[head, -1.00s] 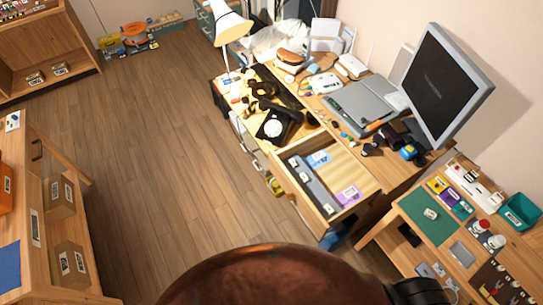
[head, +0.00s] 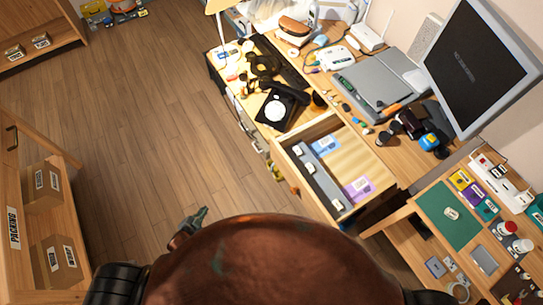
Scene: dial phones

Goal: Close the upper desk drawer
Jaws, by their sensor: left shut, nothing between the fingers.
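The upper desk drawer (head: 314,203) is pulled out from the wooden desk (head: 396,165). Inside it lie a blue packet (head: 325,145), a purple packet (head: 358,188) and a grey strip-shaped item. My left gripper (head: 203,212) is shut and empty, over the floor to the left of the drawer front and apart from it. My right gripper is not in view.
A black telephone (head: 275,110), grey laptop-like device (head: 370,82) and monitor (head: 480,65) stand on the desk. A side table with a green mat (head: 447,215) is at right. Shelves with boxes (head: 50,190) stand at left. The floor (head: 130,120) between is clear.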

